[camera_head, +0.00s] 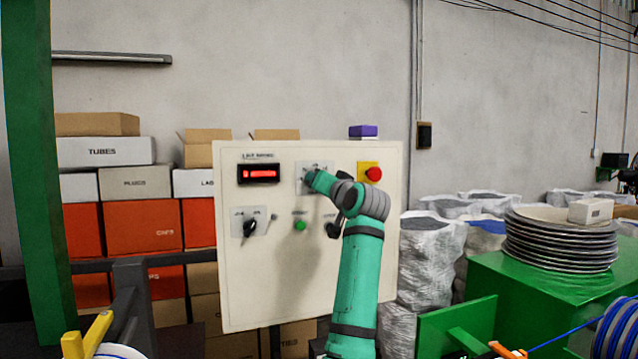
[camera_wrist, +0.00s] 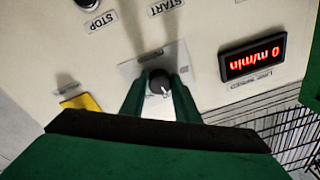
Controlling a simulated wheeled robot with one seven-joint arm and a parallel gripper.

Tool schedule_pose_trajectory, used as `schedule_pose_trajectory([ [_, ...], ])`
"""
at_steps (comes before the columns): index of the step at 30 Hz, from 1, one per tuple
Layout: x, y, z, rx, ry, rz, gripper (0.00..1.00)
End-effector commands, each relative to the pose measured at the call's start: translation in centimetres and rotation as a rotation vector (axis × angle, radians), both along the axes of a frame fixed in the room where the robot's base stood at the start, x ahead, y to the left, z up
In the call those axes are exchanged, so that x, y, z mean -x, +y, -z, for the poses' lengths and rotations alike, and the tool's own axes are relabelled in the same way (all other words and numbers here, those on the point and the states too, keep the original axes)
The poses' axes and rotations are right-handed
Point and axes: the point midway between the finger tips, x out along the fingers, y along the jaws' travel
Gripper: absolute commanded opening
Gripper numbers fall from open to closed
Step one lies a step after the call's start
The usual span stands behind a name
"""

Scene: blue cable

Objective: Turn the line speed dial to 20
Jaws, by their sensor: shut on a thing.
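The line speed dial (camera_wrist: 158,84) is a small black knob with a white mark, on a pale plate (camera_wrist: 130,70) on the cream control panel. In the wrist view its white mark points toward the lower right. My gripper (camera_wrist: 159,77) has one finger on each side of the knob and is shut on it. In the head view my gripper (camera_head: 311,180) covers the dial. The red line speed display (camera_wrist: 252,58) reads 0 m/min; it also shows in the head view (camera_head: 258,174). The scale around the dial is not legible.
The panel also bears a red emergency button on yellow (camera_head: 373,174), a green start button (camera_head: 299,225), a black selector knob (camera_head: 250,228) and a black stop button (camera_wrist: 86,4). Boxes (camera_head: 140,228) stand behind, sacks (camera_head: 431,260) and a green machine (camera_head: 545,290) to the right.

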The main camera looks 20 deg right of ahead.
Motion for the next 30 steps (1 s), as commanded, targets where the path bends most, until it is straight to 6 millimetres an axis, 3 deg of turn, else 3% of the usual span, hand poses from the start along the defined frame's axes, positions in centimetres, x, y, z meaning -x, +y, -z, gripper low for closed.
schedule_pose_trajectory([
  [30, -0.07, -0.53, 0.15, 0.957, -0.027, -0.002, 0.06],
])
